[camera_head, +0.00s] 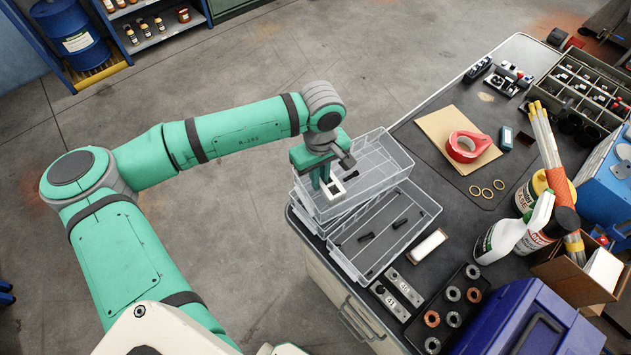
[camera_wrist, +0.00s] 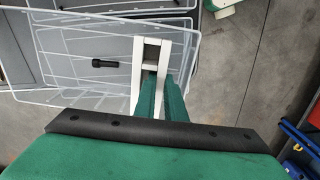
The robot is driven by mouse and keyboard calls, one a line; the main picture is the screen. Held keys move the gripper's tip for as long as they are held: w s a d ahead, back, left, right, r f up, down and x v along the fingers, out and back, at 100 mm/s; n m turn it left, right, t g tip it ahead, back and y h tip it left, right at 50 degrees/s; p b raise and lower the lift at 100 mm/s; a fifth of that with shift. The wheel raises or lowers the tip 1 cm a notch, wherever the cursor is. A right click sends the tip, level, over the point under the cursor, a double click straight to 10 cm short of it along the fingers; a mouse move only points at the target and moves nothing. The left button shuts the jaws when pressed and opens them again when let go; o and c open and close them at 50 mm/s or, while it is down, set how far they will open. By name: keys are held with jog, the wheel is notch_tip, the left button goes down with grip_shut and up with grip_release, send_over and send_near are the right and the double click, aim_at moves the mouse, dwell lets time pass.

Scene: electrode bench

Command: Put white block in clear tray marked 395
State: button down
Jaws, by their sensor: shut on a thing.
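My gripper (camera_head: 326,184) is shut on a white block (camera_head: 333,190) with a square opening. In the wrist view, the green fingertips (camera_wrist: 160,98) grip the block (camera_wrist: 138,70) at its lower part. The block is over the left end of the rear clear tray (camera_head: 375,150); its height above the floor of the tray is hard to tell. A second clear tray (camera_head: 408,228) sits in front, with black bolts in it. A clear tray wall (camera_wrist: 60,98) and one black bolt show in the wrist view. I cannot read a 395 mark on either tray.
A white, brown-edged piece (camera_head: 430,246) lies right of the front tray. Grey numbered blocks (camera_head: 398,292) and a black holder of rings (camera_head: 452,310) are near the front. Red tape (camera_head: 468,146), bottles and a blue bin (camera_head: 530,322) crowd the right side.

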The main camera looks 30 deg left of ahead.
jog(key=shift+f, duration=1.7)
jog(key=shift+f, duration=0.15)
jog(key=c, duration=1.8)
grip_release()
